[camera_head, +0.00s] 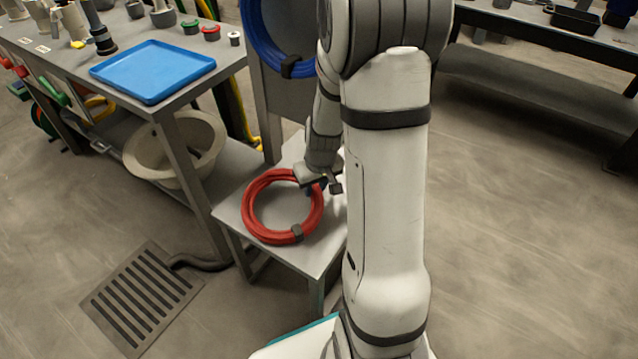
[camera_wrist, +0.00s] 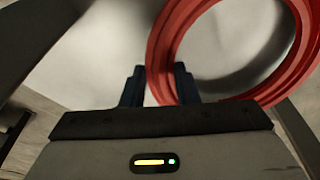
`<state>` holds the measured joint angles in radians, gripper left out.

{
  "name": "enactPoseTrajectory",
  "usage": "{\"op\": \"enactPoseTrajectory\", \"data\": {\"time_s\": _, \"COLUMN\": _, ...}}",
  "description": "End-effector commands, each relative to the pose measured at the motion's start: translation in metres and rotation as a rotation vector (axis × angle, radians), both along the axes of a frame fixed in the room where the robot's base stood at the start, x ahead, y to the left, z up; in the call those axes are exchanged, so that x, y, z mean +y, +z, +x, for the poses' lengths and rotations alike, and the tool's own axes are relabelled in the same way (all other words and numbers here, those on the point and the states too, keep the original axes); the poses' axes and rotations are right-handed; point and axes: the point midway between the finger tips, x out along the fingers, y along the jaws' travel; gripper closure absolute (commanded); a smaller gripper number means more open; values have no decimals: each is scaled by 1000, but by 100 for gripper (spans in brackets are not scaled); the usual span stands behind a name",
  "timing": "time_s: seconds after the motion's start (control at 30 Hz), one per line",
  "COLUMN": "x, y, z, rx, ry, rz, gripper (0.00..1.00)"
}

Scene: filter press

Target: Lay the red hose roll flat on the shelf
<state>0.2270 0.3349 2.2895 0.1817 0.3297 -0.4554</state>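The red hose roll (camera_head: 250,220) is a coiled ring with a dark strap at its front. In the head view it lies over the top of a low grey shelf (camera_head: 285,258) and looks about level with it. I cannot tell whether its whole underside touches. My gripper (camera_head: 312,187) is at the ring's upper right rim. In the wrist view, the two dark fingers of my gripper (camera_wrist: 159,82) stand on either side of the hose roll (camera_wrist: 296,62), and its tube fills the gap between them. The fingertips are partly hidden in the head view.
A blue hose roll (camera_head: 262,45) hangs on a grey panel behind the shelf. A workbench at the left carries a blue tray (camera_head: 150,70), with a beige basin (camera_head: 150,150) beneath. A floor grate (camera_head: 140,295) lies at lower left. Open floor is at the right.

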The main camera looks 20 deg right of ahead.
Motion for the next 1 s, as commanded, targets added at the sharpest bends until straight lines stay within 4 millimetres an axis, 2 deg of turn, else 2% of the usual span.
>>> {"op": "enactPoseTrajectory", "data": {"time_s": 0.03, "x": 0, "y": 0, "z": 0, "rx": 0, "ry": 0, "rz": 0, "gripper": 68}}
{"op": "enactPoseTrajectory", "data": {"time_s": 0.17, "x": 0, "y": 0, "z": 0, "rx": 1, "ry": 1, "rz": 0, "gripper": 58}}
{"op": "enactPoseTrajectory", "data": {"time_s": 0.43, "x": 1, "y": 2, "z": -1, "rx": 1, "ry": 2, "rz": 0, "gripper": 58}}
{"op": "enactPoseTrajectory", "data": {"time_s": 0.8, "x": -1, "y": 60, "z": -10, "rx": -2, "ry": 1, "rz": -1, "gripper": 58}}
{"op": "enactPoseTrajectory", "data": {"time_s": 1.0, "x": -1, "y": 76, "z": -14, "rx": 0, "ry": 1, "rz": 0, "gripper": 58}}
